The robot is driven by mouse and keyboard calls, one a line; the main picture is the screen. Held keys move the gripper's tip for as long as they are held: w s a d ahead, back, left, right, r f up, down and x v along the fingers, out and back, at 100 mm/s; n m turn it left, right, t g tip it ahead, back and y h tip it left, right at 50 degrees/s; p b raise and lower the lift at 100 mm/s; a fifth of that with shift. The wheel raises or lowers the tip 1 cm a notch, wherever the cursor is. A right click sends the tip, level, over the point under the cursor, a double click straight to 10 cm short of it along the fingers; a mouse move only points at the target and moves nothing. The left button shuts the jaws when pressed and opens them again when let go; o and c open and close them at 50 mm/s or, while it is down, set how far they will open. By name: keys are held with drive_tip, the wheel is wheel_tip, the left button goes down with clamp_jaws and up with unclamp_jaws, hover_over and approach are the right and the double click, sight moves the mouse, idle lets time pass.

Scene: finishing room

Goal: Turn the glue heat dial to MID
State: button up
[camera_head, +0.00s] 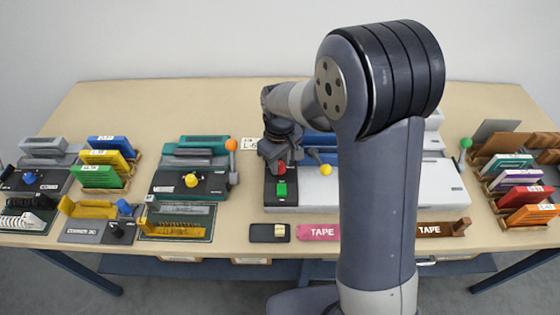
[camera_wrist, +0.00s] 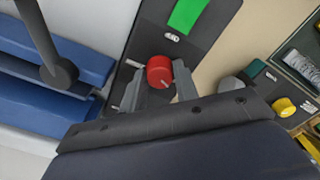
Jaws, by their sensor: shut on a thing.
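A round red dial (camera_wrist: 160,72) sits on a dark grey panel (camera_wrist: 146,40) and lies between my gripper's two grey fingers (camera_wrist: 158,86) in the wrist view. The fingers are shut on its sides. A pale mark shows on the dial's near edge, but I cannot read which setting it points to. In the head view the red dial (camera_head: 282,168) shows just below my gripper (camera_head: 280,157), on the panel left of the white machine. A small label (camera_wrist: 171,37) beside it is too small to read.
A green block (camera_head: 281,189) is on the same panel, just in front of the dial. A yellow-knobbed lever (camera_head: 325,169) stands close on the right. A panel with a yellow knob (camera_head: 192,180) is to the left. My arm hides part of the white machine (camera_head: 440,184).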

sight(280, 164)
drive_tip(key=m+b, duration=0.1)
drive_tip(key=m, duration=1.2)
drive_tip(key=shift+m, duration=0.4)
idle(0.5)
drive_tip(key=o, duration=1)
wheel_tip(280, 164, up, 11)
drive_tip(key=shift+f+b, duration=0.1)
drive_tip(key=shift+b, duration=0.25)
drive_tip(key=shift+f, duration=0.1)
